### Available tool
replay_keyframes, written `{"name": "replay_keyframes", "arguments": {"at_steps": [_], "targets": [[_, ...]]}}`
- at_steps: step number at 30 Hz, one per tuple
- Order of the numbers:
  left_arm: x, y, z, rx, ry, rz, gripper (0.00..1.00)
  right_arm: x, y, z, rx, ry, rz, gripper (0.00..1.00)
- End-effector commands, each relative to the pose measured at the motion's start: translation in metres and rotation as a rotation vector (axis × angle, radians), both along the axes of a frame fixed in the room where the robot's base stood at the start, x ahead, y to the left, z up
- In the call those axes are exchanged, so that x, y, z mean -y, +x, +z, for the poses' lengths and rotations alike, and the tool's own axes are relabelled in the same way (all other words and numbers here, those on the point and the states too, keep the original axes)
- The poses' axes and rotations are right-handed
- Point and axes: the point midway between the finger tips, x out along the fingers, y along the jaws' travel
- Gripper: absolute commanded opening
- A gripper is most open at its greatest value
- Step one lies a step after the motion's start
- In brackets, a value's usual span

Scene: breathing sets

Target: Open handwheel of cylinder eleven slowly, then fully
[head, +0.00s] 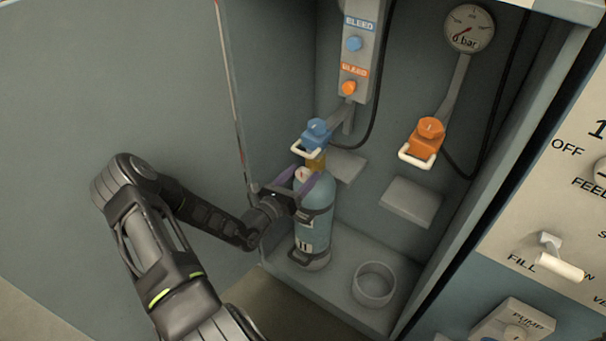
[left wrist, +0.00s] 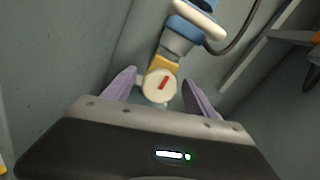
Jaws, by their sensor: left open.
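A light blue cylinder marked 11 (head: 313,227) stands upright on the cabinet shelf, held by dark bands. Its handwheel, a round cream knob with a red mark (left wrist: 160,86), sits at the top of the cylinder; in the head view the handwheel (head: 301,174) is partly hidden by a finger. My left gripper (head: 304,182) is open, with its purple fingers on either side of the handwheel; in the left wrist view the fingers (left wrist: 153,90) look apart from it. A blue connector with a white handle (head: 317,133) sits above the brass valve (head: 316,161). My right gripper is not in view.
An orange connector with a white handle (head: 425,139) hangs at right under a gauge (head: 469,28) labelled bar. An empty round holder (head: 374,285) is on the shelf (head: 340,262) beside the cylinder. Blue and orange bleed buttons (head: 351,66) are above. A control panel (head: 545,190) stands at right.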

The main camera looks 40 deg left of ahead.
Motion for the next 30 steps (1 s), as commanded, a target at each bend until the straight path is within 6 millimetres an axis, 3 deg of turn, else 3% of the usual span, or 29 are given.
{"name": "replay_keyframes", "arguments": {"at_steps": [3,12,30], "targets": [[0.0007,0.0086,0.0003,0.002,-0.001,-0.002,0.66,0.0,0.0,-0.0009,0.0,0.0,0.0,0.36],[0.0003,0.0099,0.0003,0.0,-0.001,-0.001,0.64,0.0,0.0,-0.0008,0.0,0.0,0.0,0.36],[0.0005,0.0096,0.0003,0.0,-0.001,-0.001,0.15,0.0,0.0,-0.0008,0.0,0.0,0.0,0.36]]}}
